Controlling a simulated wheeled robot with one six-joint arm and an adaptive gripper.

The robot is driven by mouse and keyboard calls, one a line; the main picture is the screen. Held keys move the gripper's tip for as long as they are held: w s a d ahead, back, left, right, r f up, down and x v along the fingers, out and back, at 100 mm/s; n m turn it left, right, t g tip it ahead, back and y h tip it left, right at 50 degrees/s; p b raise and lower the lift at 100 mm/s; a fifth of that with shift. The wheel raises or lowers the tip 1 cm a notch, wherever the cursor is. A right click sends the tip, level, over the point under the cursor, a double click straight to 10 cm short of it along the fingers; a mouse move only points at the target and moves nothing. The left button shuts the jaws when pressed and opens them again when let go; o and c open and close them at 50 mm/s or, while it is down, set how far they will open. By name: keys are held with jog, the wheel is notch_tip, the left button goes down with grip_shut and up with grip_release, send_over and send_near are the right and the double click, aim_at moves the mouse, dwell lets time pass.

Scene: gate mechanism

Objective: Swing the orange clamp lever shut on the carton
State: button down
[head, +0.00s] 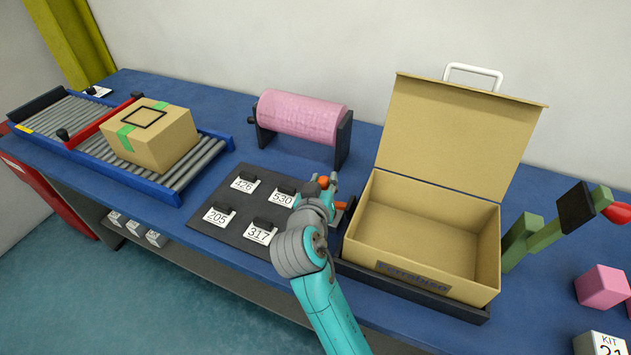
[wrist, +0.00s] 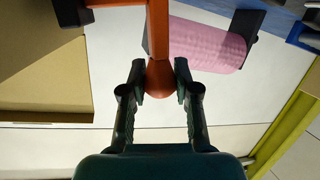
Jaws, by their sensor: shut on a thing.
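The orange clamp lever (head: 323,182) is at the left side of the open cardboard carton (head: 480,243), mostly hidden behind my arm in the head view. In the wrist view the lever (wrist: 158,32) is an orange bar ending in a rounded knob. My gripper (wrist: 159,80) has its fingers closed on both sides of that knob. In the head view my gripper (head: 328,192) is left of the carton, above the bench. The carton's lid stands raised at the back and its inside looks empty. Brown carton panels (wrist: 45,75) fill the left of the wrist view.
A dark board with numbered tags (head: 205,228) lies left of my arm. A pink roll (head: 300,117) stands behind it. A taped box (head: 150,138) sits on a roller conveyor at the left. Green blocks (head: 525,240) and a pink cube (head: 602,286) are right of the carton.

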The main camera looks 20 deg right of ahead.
jog(key=shift+s+d+r+m+t, duration=0.15)
jog(key=shift+s+d+m+t, duration=0.55)
jog(key=shift+s+d+m, duration=0.35)
jog(key=c, duration=0.8)
grip_release()
jog(key=v, duration=1.2)
jog(key=shift+d+r, duration=0.15)
jog(key=shift+s, duration=0.1)
